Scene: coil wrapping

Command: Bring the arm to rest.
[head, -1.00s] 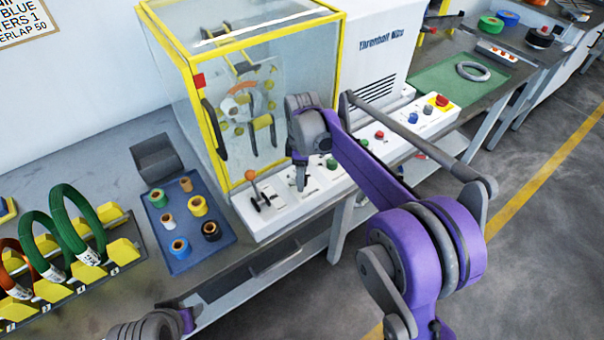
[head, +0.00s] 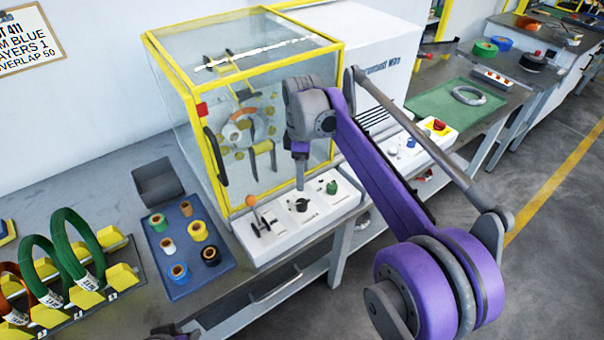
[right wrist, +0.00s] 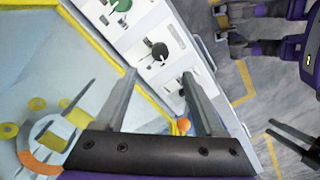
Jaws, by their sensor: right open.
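My right arm reaches in from the right of the head view. Its gripper (head: 300,178) points down, empty, in front of the yellow-framed clear enclosure (head: 222,120) and over the white control panel (head: 278,232). In the right wrist view its two fingers (right wrist: 160,80) stand apart with nothing between them. The panel and its black knob (right wrist: 160,50) show beyond them. Only a dark sliver of my left arm shows at the bottom edge of the head view. Two dark prongs at the right of the wrist view look like my left gripper (right wrist: 292,140).
An orange-knobbed lever (head: 251,201) stands on the panel. A blue tray (head: 203,283) with several tape rolls lies left of it. Green coils (head: 72,235) stand in a yellow rack at far left. A green mat (head: 430,108) holds a grey ring. The floor at right is open.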

